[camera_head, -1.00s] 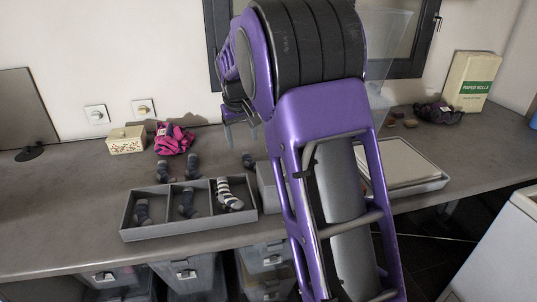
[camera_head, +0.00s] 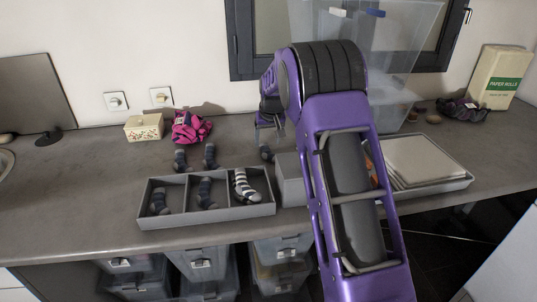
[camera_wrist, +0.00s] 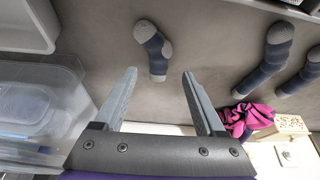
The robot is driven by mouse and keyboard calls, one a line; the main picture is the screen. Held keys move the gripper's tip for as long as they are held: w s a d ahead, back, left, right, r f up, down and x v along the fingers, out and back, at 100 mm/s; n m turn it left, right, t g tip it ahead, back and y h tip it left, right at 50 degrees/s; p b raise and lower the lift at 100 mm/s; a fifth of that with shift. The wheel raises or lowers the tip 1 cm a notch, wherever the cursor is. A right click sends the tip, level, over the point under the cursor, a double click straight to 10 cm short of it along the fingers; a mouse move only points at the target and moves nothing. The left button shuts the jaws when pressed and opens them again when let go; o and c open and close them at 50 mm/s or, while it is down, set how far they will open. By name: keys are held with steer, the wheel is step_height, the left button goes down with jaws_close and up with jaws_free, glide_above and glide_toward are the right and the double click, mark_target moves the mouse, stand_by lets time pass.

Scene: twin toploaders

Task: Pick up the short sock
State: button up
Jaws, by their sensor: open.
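A short dark blue sock with grey toe and heel (camera_wrist: 152,50) lies alone on the grey worktop. In the wrist view it sits just beyond and between the fingertips of my gripper (camera_wrist: 159,73), which is open and empty. In the head view the same short sock (camera_head: 266,154) lies just below my gripper (camera_head: 269,143), near the grey box. Two longer dark socks lie to its left on the worktop, one (camera_head: 180,160) beside the other (camera_head: 210,156); they also show at the right of the wrist view (camera_wrist: 263,60).
A three-compartment grey tray (camera_head: 207,217) holds a sock in each compartment, one of them striped. A grey box (camera_head: 291,180) stands close to the short sock. A pink cloth (camera_head: 190,128) and a patterned box (camera_head: 144,128) lie towards the wall. Clear plastic bins (camera_wrist: 40,105) are beside my gripper.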

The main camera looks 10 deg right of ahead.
mark_target(267, 151)
steer(key=shift+x, duration=2.65)
steer(key=shift+s+d, duration=0.1)
steer(key=shift+s, duration=0.1)
jaws_close()
